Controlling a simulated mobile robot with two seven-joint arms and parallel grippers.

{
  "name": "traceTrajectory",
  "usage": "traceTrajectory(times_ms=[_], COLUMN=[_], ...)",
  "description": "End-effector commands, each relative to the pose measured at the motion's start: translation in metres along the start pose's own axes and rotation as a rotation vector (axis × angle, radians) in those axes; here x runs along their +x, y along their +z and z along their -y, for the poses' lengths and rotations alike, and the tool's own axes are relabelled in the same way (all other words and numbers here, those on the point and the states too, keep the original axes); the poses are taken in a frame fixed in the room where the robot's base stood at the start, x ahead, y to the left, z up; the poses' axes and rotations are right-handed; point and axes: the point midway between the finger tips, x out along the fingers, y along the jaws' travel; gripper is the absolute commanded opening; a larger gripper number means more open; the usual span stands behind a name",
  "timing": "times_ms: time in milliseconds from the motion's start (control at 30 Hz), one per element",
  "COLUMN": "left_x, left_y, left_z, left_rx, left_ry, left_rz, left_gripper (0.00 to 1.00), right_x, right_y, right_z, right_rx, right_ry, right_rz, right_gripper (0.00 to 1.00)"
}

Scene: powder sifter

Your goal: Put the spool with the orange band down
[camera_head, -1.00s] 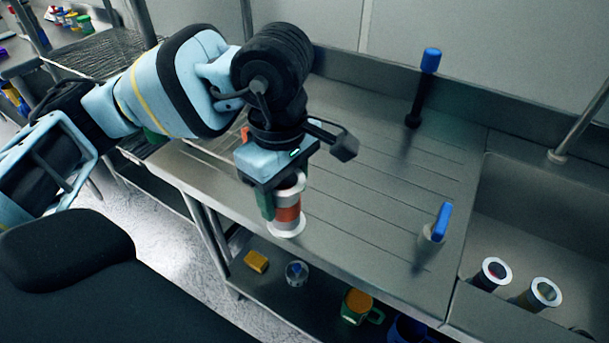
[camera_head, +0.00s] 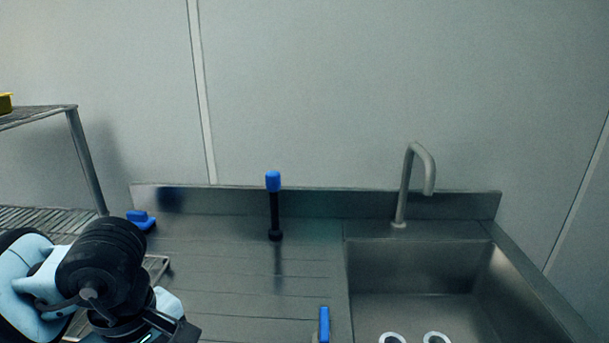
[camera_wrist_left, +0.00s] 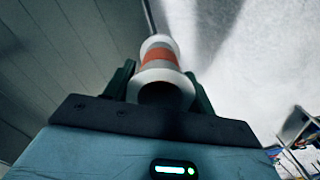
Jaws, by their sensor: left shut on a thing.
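The spool with the orange band (camera_wrist_left: 159,56) is white-rimmed and shows in the left wrist view. My left gripper (camera_wrist_left: 160,74) is shut on it, with a dark green finger on each side. In the head view only part of my left wrist and gripper body (camera_head: 125,300) shows at the lower left, by the left side of the steel drainboard (camera_head: 230,270). The fingers and the spool are out of that view. What lies right under the spool is not clear. My right gripper is not in view.
A black post with a blue top (camera_head: 273,182) stands at the back of the drainboard. A blue lever (camera_head: 324,324) is at its front right. The sink (camera_head: 410,312) with a faucet (camera_head: 412,160) is to the right. Two white rims (camera_head: 436,338) show at the bottom edge. A wire rack (camera_head: 75,145) is left.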

Motion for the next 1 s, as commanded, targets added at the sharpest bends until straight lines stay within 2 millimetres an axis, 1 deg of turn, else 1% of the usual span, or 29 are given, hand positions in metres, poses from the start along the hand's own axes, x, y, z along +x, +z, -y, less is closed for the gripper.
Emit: traceTrajectory(times_ms=[33,100,300,467,600,800,1000], left_x=[-0.005,-0.003,0.000,0.002,0.003,0.006,0.009], left_y=[0.000,0.000,-0.001,-0.001,-0.001,-0.002,-0.002], left_z=[0.001,0.002,0.006,0.009,0.013,0.016,0.017], left_rx=[0.066,0.166,0.458,0.687,0.856,1.001,1.038], left_ry=[0.003,0.002,0.002,0.005,0.007,0.006,0.004], left_rz=[-0.002,0.000,-0.001,-0.008,-0.017,-0.024,-0.023], left_gripper=[0.22,0.22,0.22,0.22,0.22,0.22,0.22], right_x=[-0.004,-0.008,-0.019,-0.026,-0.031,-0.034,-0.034], right_y=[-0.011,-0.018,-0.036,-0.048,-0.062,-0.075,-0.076], right_z=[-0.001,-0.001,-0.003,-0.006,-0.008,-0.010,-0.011], right_rx=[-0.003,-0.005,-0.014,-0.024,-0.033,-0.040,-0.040], right_ry=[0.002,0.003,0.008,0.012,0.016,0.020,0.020], right_rz=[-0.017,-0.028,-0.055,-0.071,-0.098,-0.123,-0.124], right_gripper=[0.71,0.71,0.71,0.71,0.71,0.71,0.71])
